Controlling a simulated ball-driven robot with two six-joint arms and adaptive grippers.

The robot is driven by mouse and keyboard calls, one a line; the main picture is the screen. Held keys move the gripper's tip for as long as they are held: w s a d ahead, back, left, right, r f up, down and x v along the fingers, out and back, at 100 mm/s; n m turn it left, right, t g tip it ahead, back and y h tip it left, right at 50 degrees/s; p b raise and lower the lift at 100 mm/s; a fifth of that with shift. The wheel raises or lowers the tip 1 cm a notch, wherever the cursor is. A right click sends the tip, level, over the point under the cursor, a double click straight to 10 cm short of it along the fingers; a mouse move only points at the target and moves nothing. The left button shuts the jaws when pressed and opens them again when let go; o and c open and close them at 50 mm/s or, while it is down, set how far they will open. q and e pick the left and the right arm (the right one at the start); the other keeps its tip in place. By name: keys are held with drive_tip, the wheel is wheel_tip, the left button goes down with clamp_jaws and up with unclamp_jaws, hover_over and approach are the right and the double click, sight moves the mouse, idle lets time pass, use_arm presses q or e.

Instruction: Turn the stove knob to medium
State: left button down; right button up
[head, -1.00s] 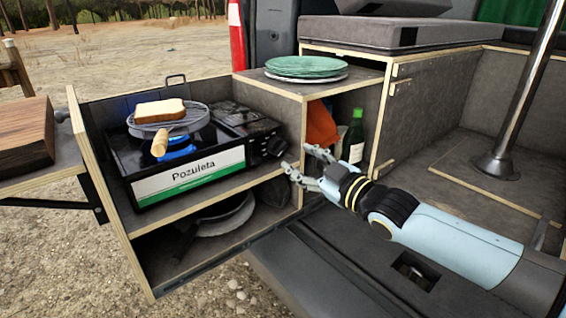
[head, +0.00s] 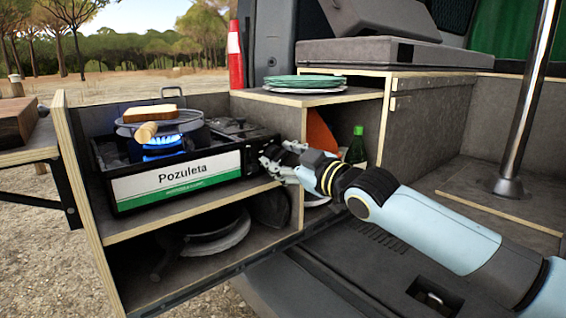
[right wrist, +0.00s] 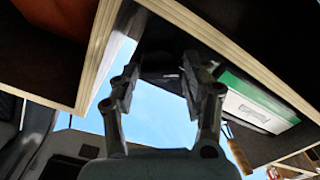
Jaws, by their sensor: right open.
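The camping stove (head: 180,185), with a white and green "Pozuleta" front, stands on the upper shelf of the pull-out unit. A blue flame (head: 163,147) burns under a round grill pan (head: 185,122) holding a slice of bread (head: 151,113). My right gripper (head: 268,162) is at the stove's right front end, where its fingers hide the knob. In the right wrist view, the open fingers (right wrist: 161,80) point at the dark end of the stove, beside its green and white front (right wrist: 255,103). I cannot tell whether they touch the knob. My left gripper is not in view.
Green plates (head: 305,82) sit on the cabinet top right of the stove. A green bottle (head: 356,146) and an orange item (head: 320,132) stand in the compartment behind my right gripper. A dark pan (head: 215,235) lies on the shelf below. A wooden board (head: 15,122) is at left.

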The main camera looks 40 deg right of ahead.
drive_tip(key=shift+c, duration=1.3)
drive_tip(key=c, duration=0.4)
drive_tip(key=shift+c, duration=1)
drive_tip(key=shift+r+m+p, duration=0.1)
drive_tip(key=shift+m+p, duration=0.55)
drive_tip(key=shift+m, duration=0.35)
drive_tip(key=shift+m+p, duration=0.4)
drive_tip(key=shift+m, duration=0.4)
drive_tip(key=shift+d+m+p, duration=0.1)
drive_tip(key=shift+m+p, duration=0.25)
drive_tip(key=shift+m, duration=1.05)
drive_tip(key=m+p, duration=0.1)
drive_tip(key=m, duration=0.2)
drive_tip(key=shift+m, duration=0.3)
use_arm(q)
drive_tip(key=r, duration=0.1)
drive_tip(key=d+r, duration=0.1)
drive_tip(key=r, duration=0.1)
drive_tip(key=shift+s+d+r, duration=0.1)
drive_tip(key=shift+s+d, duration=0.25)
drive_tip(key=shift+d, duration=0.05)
use_arm(e)
drive_tip(key=shift+d+m, duration=0.1)
drive_tip(key=shift+m, duration=0.4)
drive_tip(key=shift+f, duration=0.2)
